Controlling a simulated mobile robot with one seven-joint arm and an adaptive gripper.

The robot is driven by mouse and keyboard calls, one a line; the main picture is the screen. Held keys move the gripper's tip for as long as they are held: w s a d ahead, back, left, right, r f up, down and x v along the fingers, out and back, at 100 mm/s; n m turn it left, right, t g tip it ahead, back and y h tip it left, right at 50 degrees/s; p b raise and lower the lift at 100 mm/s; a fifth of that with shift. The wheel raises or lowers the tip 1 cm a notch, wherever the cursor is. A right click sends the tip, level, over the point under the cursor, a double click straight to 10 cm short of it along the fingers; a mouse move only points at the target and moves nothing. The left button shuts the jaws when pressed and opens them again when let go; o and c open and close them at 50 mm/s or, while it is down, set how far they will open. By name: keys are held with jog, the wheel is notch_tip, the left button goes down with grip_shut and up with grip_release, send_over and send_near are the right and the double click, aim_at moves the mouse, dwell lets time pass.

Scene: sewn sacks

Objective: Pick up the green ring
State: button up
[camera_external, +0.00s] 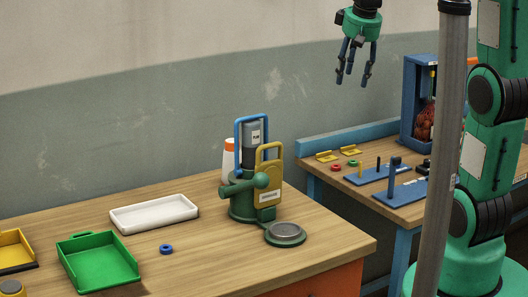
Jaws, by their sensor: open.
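A small green ring (352,163) lies flat on the wooden table at the right, close to its left end. A red ring (336,167) lies just to its left. My gripper (352,83) is open and empty, pointing down in the air well above the green ring in the picture. Its exact offset from the ring in depth cannot be told. The green ring is in plain sight.
Yellow brackets (350,151) lie behind the rings. Blue plates with upright pegs (376,174) stand to the right, and a blue cabinet (413,105) behind. A grey pole (444,150) crosses the foreground. The nearer table (200,270) holds trays and a green device.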

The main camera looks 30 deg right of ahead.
jog(key=w+d+f+g+p, duration=0.15)
jog(key=w+d+p, duration=0.35)
jog(key=w, duration=0.6)
jog(key=g+p, duration=0.2)
jog(key=p, duration=0.7)
send_over(348, 162)
jog(key=w+d, duration=0.1)
notch_tip(348, 162, down, 25)
jog(key=shift+w+d+r+y, duration=0.1)
jog(key=shift+w+d+y, duration=0.05)
jog(key=shift+y, duration=0.15)
jog(key=shift+f+p, duration=0.3)
jog(key=shift+f, duration=4)
jog(key=shift+f, duration=0.1)
jog(key=shift+f+p, duration=0.35)
jog(key=shift+f, duration=2.1)
